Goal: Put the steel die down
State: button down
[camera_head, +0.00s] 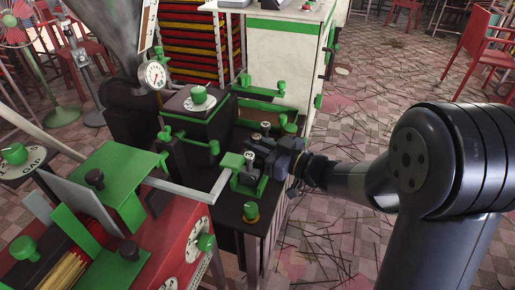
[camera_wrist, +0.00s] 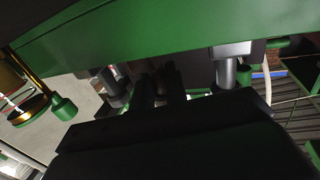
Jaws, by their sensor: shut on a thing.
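My gripper (camera_head: 262,158) reaches in from the right over the black bench, low beside a green fixture (camera_head: 250,186). Its dark jaws are shut. A small pale metal piece (camera_head: 249,157), which looks like the steel die, shows at their tips; most of it is hidden. In the wrist view the dark fingers (camera_wrist: 165,88) sit under a wide green bar (camera_wrist: 165,35), between two steel posts, one at the right (camera_wrist: 230,72) and one at the left (camera_wrist: 112,88). The die cannot be made out clearly there.
Small round metal-topped parts (camera_head: 255,137) stand just behind the gripper. A green-handled lever (camera_head: 230,160) lies close at its left. A red machine with dials (camera_head: 180,245) fills the front left. A block with a green knob (camera_head: 198,94) stands behind. Open littered floor (camera_head: 350,130) lies right.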

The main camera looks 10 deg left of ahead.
jog(key=c, duration=1.9)
grip_release()
jog(key=shift+f, duration=0.3)
jog(key=o, duration=0.5)
jog(key=shift+r, duration=0.1)
jog(key=shift+r, duration=0.2)
jog(key=p+v, duration=0.1)
jog(key=v, duration=1.1)
jog(key=shift+p, duration=0.3)
jog(key=shift+s+f, duration=0.1)
